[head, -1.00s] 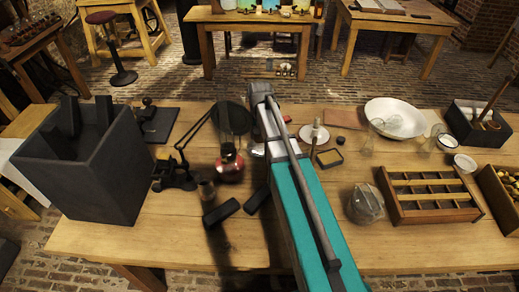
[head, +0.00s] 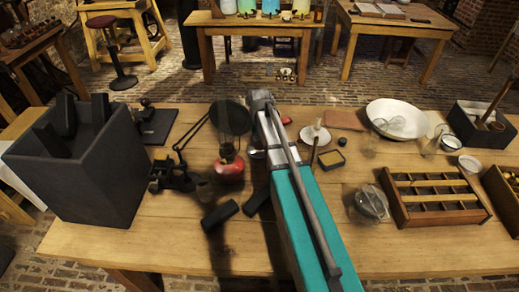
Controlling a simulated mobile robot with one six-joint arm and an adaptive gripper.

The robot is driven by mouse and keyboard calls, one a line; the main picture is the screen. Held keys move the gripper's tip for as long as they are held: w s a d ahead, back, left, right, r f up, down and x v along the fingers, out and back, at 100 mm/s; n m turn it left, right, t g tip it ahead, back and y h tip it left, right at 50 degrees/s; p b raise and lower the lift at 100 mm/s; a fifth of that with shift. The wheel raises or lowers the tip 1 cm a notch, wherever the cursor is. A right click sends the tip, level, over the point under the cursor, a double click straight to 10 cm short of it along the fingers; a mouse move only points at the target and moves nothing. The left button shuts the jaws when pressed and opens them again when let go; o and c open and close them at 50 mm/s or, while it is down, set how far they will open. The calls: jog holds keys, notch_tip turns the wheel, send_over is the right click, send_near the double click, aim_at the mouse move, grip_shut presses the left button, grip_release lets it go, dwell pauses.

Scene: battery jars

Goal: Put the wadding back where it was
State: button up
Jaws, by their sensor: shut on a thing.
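I cannot make out the wadding anywhere in the head view. My arm reaches from the bottom edge over the middle of the wooden bench (head: 330,258), and its far end is above the bench's back part. My gripper does not show; it may be hidden behind the arm, so I cannot see what is in it. A round clear glass vessel (head: 371,204) is on the bench right of the arm; its contents are unclear. A tall black box (head: 105,185) with dark slabs in it stands at the left.
A red lamp (head: 230,168) and two black blocks, one here (head: 220,215), are left of the arm. Right are a compartment tray (head: 437,213), a white bowl (head: 397,118), a small yellow-topped box (head: 331,159) and glass jars. The right front strip of the bench is clear.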

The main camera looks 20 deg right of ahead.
jog(key=shift+f+b, duration=0.7)
jog(key=shift+f, duration=0.35)
jog(key=shift+f, duration=0.1)
jog(key=o, duration=1.3)
jog(key=shift+c, duration=0.2)
jog(key=shift+r, duration=0.2)
jog(key=r+p, duration=1.2)
jog(key=shift+w+d, duration=0.1)
jog(key=shift+w, duration=0.15)
